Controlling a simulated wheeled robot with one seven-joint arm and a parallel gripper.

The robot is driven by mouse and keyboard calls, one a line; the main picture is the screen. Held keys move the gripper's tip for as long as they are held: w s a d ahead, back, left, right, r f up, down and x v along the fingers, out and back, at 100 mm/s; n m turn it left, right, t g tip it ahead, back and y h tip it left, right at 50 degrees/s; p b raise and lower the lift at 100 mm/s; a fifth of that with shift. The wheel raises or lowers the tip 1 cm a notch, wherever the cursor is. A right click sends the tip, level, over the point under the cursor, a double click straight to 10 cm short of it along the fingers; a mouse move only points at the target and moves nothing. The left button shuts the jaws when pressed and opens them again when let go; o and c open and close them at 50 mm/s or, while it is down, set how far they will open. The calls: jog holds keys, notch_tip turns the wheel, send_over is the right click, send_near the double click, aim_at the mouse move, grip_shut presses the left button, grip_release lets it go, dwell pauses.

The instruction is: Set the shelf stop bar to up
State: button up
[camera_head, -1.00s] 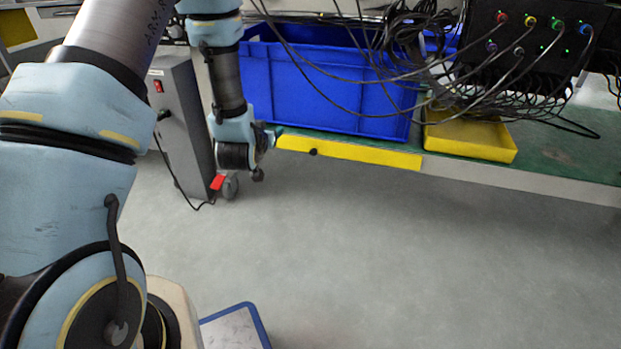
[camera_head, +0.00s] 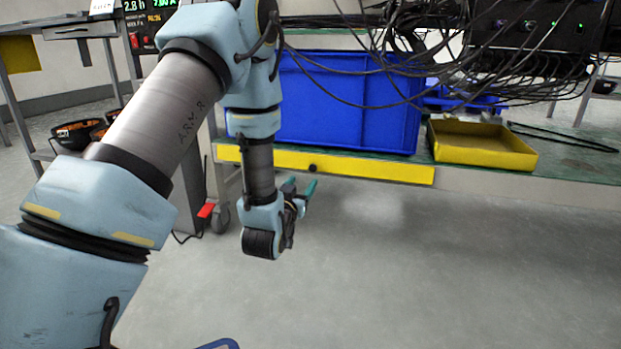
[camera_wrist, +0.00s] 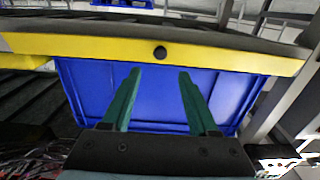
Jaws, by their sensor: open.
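The yellow stop bar (camera_head: 370,167) runs along the front edge of the shelf, below the blue crate, in the head view. A small black knob (camera_head: 313,168) sits on it. The bar also spans the top of the wrist view (camera_wrist: 90,46), with its knob (camera_wrist: 160,53) near the middle. My gripper (camera_head: 300,187) is in front of and a little below the bar in the head view. Its two green fingers (camera_wrist: 157,76) are apart and empty in the wrist view, pointing toward the bar just below the knob. They appear not to touch it.
A blue crate (camera_head: 345,110) stands on the green shelf behind the bar. A yellow tray (camera_head: 482,160) lies to its right. Loose black cables (camera_head: 450,65) hang above. A grey cabinet on casters is at the left, partly behind my arm. The floor in front (camera_head: 400,270) is clear.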

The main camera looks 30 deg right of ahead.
aim_at(313, 168)
jog(key=b+x, duration=0.3)
jog(key=x, duration=0.4)
jog(key=shift+w+d+f, duration=0.1)
jog(key=shift+w+f, duration=0.05)
jog(key=shift+w+d, duration=0.45)
jog(key=shift+w, duration=0.05)
jog(key=shift+c, duration=0.2)
grip_shut()
